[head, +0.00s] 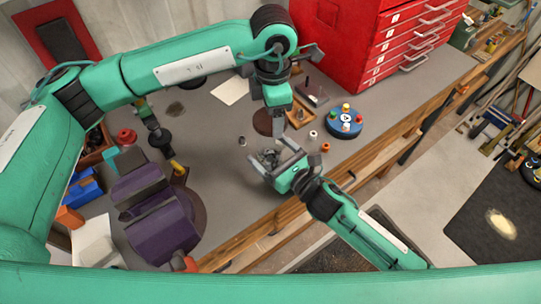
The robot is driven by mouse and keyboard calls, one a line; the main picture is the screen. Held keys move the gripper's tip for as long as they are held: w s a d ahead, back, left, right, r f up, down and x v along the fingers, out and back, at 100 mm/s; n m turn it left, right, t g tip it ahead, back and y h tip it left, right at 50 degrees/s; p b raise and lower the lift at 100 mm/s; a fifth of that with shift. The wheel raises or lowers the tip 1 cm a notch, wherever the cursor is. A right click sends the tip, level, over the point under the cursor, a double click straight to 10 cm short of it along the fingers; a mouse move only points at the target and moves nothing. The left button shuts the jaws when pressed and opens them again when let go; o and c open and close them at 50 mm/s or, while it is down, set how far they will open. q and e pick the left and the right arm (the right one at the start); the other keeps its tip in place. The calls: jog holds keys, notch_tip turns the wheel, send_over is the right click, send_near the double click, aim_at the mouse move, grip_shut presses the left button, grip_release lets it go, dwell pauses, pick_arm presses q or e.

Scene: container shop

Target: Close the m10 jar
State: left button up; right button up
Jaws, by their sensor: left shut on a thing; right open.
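My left gripper (277,128) points down over the middle of the bench and is shut on a dark brown round piece (262,122), which looks like a lid; the contact is partly hidden by the gripper. Just below it in the picture, my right gripper (272,158) is open, reaching in from the front edge. A small glassy jar with grey contents (267,157) stands between or close to its fingers. Its top appears uncovered. I cannot read any m10 label, and I cannot tell whether the fingers touch the jar.
A blue round tray (333,131) with several coloured pieces and a wooden tray (301,121) lie to the right. Small white (313,134), orange (326,147) and grey (242,141) pieces stand nearby. A purple vise (165,230) is left; a red drawer cabinet (345,50) is behind.

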aim_at(271, 154)
jog(key=shift+w, duration=0.1)
jog(key=shift+c, duration=0.2)
jog(key=c, duration=1.4)
pick_arm(q)
jog(key=shift+f, duration=2.5)
pick_arm(e)
jog(key=shift+c, duration=0.2)
pick_arm(q)
jog(key=shift+f, duration=0.85)
jog(key=shift+f, duration=0.55)
